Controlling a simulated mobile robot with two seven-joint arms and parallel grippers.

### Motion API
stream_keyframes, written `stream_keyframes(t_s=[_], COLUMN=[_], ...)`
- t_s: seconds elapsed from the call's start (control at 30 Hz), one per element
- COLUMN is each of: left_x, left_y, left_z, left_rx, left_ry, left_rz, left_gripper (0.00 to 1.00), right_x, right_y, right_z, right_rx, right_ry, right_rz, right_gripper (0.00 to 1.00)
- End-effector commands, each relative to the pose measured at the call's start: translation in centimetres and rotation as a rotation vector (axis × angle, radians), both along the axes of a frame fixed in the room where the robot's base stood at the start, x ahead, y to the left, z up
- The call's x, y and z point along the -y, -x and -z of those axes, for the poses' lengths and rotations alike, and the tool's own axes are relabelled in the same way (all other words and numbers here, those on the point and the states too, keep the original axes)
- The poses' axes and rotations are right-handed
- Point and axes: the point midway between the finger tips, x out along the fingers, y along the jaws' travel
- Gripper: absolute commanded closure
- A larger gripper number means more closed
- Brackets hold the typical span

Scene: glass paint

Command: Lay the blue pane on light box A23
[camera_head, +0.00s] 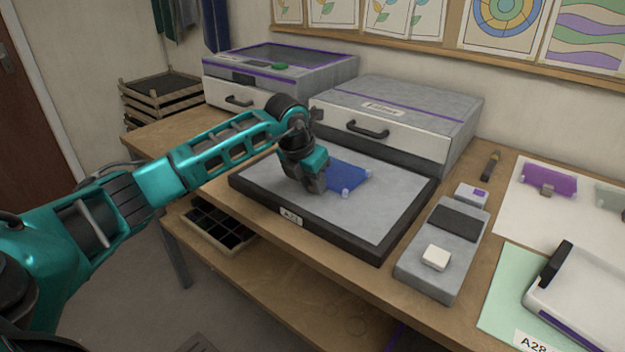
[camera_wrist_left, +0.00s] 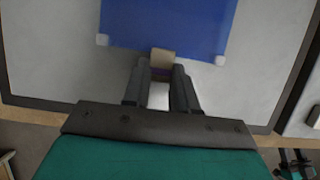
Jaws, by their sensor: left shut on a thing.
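The blue pane (camera_head: 348,179) is a flat blue sheet with pale corner pieces. It is over the grey top of the dark-framed light box (camera_head: 385,205), inside the frame as seen from the head. The label on the box's front (camera_head: 291,217) starts with A2; its last character is hard to read. My left gripper (camera_head: 318,187) is shut on the pane's small tan tab, which shows between the fingers in the left wrist view (camera_wrist_left: 162,60). The blue pane (camera_wrist_left: 165,25) fills the top of that view. I cannot tell whether it touches the surface.
Two drawered cabinets (camera_head: 385,115) stand behind the light box. A grey unit with a white block (camera_head: 436,257) is to its right. Further right lie a purple pane (camera_head: 549,181) on white paper and a white device (camera_head: 580,300) on a green mat.

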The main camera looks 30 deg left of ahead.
Motion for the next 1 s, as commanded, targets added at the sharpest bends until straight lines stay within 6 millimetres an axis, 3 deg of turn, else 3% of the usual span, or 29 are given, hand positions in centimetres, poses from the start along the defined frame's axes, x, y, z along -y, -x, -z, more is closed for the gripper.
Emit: stream_keyframes(t_s=[0.1, 0.13, 0.43, 0.73, 0.87, 1.0], left_x=[0.0, 0.0, 0.0, 0.0, -0.1, -0.2], left_y=[0.0, 0.0, 0.0, 0.0, 0.5, 1.6], left_z=[0.1, 0.1, 0.1, 0.2, -1.4, -4.2], left_rx=[0.001, 0.001, 0.001, -0.001, 0.002, 0.005], left_ry=[0.0, 0.0, 0.0, 0.0, 0.0, -0.002], left_rz=[-0.001, -0.001, -0.001, 0.0, 0.0, 0.0], left_gripper=[1.0, 0.72, 0.43, 0.43, 0.43, 0.43], right_x=[0.0, 0.0, 0.0, 0.0, -0.1, -0.1], right_y=[0.0, 0.0, 0.0, 0.1, 0.0, 0.0], right_z=[0.1, 0.1, 0.2, 0.2, -0.1, -0.4], right_rx=[-0.001, -0.001, -0.002, -0.004, -0.005, -0.001], right_ry=[0.0, 0.0, 0.0, 0.0, -0.002, -0.001], right_rz=[0.0, 0.0, 0.001, 0.0, -0.001, 0.0], right_gripper=[0.49, 0.49, 0.49, 0.49, 0.49, 0.49])
